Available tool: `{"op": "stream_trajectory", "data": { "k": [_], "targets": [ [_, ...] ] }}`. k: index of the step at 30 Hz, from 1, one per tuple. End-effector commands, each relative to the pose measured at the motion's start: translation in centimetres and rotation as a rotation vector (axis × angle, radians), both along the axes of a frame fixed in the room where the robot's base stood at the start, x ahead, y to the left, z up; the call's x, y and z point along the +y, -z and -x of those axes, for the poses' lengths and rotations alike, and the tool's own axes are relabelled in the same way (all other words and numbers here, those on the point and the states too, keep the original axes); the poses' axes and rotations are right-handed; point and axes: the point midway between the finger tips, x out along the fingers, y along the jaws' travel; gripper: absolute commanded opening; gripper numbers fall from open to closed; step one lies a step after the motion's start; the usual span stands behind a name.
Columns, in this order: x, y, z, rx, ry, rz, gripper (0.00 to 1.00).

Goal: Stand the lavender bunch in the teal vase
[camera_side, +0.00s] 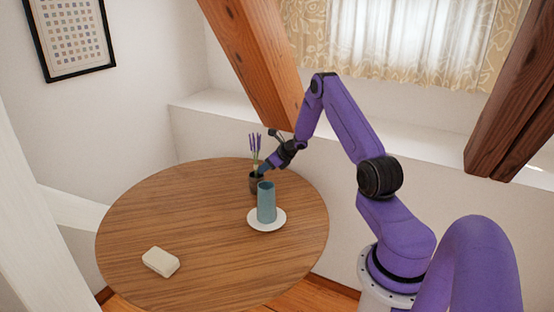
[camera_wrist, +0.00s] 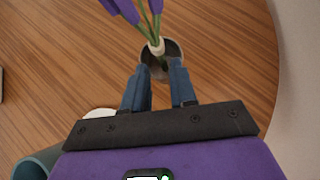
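The lavender bunch (camera_side: 255,146) stands in a small dark cup (camera_side: 256,184) near the far side of the table. In the wrist view its purple heads (camera_wrist: 125,9) reach the top edge and a pale band (camera_wrist: 156,47) ties the stems. The teal vase (camera_side: 266,203) stands upright on a white saucer (camera_side: 281,221), nearer the side camera than the cup. The vase rim (camera_wrist: 37,164) shows at the wrist view's lower left. My gripper (camera_side: 263,171) is beside the cup; its blue fingers (camera_wrist: 160,70) are apart, tips by the cup's near rim, nothing held between them.
The round wooden table (camera_side: 170,225) is mostly bare. A cream block (camera_side: 161,262) lies at its front left. A timber brace (camera_side: 262,65) slopes down behind the table, close to my arm. A white ledge (camera_side: 215,105) runs along the wall.

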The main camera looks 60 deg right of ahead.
Motion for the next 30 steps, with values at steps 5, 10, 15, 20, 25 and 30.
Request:
{"op": "stream_trajectory", "data": {
  "k": [5,10,15,20,25,30],
  "targets": [
    [-0.1,-2.5,2.4,-0.001,0.002,0.002,0.27],
    [-0.1,-4.5,4.4,-0.002,0.001,0.001,0.27],
    [-0.1,-5.7,5.7,-0.001,0.001,0.001,0.27],
    [0.9,-6.5,5.6,-0.002,-0.039,0.012,0.27],
    [8.5,-8.9,3.1,-0.014,-0.351,0.103,0.27],
    [21.0,-12.1,2.8,-0.053,-0.867,0.254,0.27]
  ]
}}
